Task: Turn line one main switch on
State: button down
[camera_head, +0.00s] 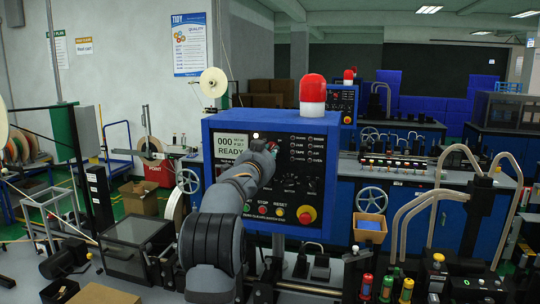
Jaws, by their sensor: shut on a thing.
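The blue control cabinet (331,122) of the line stands in the middle, with a dark panel facing me. Its small display (231,145) reads "000" and "READY". My arm reaches up from the lower middle to this panel. My gripper (272,148) is at the panel just right of the display, shut on what appears to be the main switch. A bit of red shows at the fingertips; the rest of the switch is hidden by my gripper, so its position cannot be told.
A red emergency button (306,215) and small stop and reset buttons sit low on the panel. A red beacon (312,92) tops the cabinet. Curved tubes (437,205) stand at right. A cardboard box (370,228) with blue contents sits right of the cabinet.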

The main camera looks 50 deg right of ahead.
jog(key=shift+f+m, duration=0.2)
jog(key=shift+m, duration=0.5)
jog(key=c, duration=1.7)
grip_release()
jog(key=shift+c, duration=0.2)
jog(key=shift+o, duration=0.4)
jog(key=shift+r, duration=0.1)
jog(key=v, duration=1.2)
